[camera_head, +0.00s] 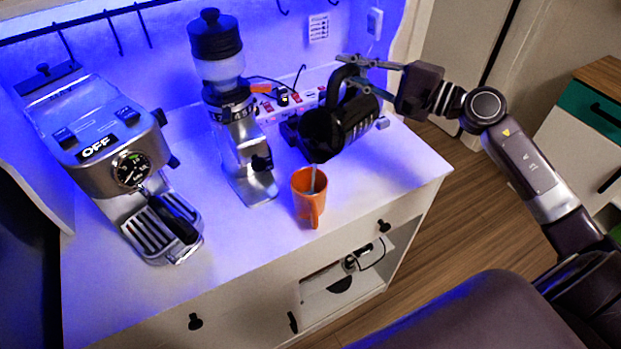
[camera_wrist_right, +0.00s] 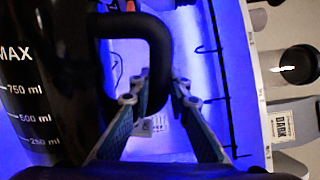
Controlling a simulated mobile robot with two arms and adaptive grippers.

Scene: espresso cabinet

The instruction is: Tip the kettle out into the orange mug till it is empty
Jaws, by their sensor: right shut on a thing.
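The black kettle (camera_head: 352,118) is tilted, its mouth toward the left, above and slightly right of the orange mug. My right gripper (camera_head: 352,62) is shut on the kettle's handle and holds it up. In the right wrist view, the black handle (camera_wrist_right: 158,55) is between the fingers (camera_wrist_right: 155,95), and the kettle body (camera_wrist_right: 55,85) shows volume marks. A thin pale stream (camera_head: 314,178) runs from the kettle into the orange mug (camera_head: 309,205), which stands upright near the counter's front edge. How much is left in the kettle is hidden. My left gripper is not in view.
A coffee grinder (camera_head: 237,140) stands left of the mug, with an espresso machine (camera_head: 110,150) further left on the white counter (camera_head: 255,235). A power strip (camera_head: 290,100) and cables lie behind. Hooks hang from a rail on the wall. The counter's right front is clear.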

